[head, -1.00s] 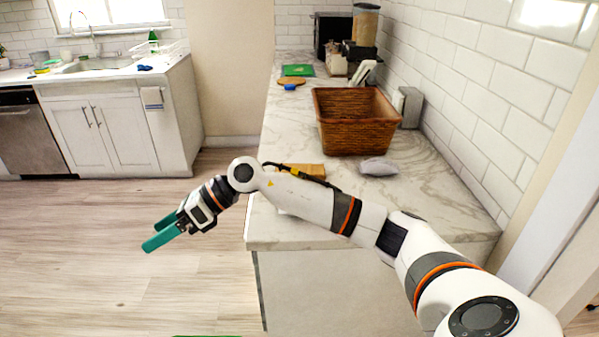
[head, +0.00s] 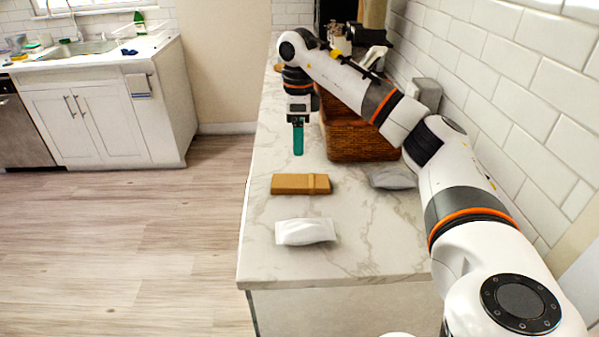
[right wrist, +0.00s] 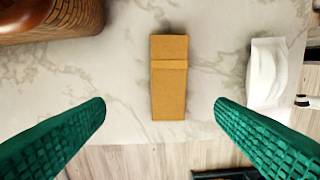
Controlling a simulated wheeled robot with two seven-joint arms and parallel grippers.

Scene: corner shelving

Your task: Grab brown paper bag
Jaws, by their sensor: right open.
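The brown paper bag (head: 301,184) lies flat on the marble counter, with a folded band across it near one end. In the right wrist view the bag (right wrist: 169,88) lies between the two green fingers, beyond their tips. My right gripper (head: 298,152) points down above the counter, behind the bag in the head view. In the right wrist view my right gripper (right wrist: 160,103) is open and empty, its fingers wide apart and not touching the bag. My left gripper is not in view.
A white packet (head: 305,232) lies in front of the bag, and a grey packet (head: 391,178) lies to its right. A wicker basket (head: 358,142) stands behind, partly hidden by my right arm. The tiled wall bounds the counter on the right; bare counter surrounds the bag.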

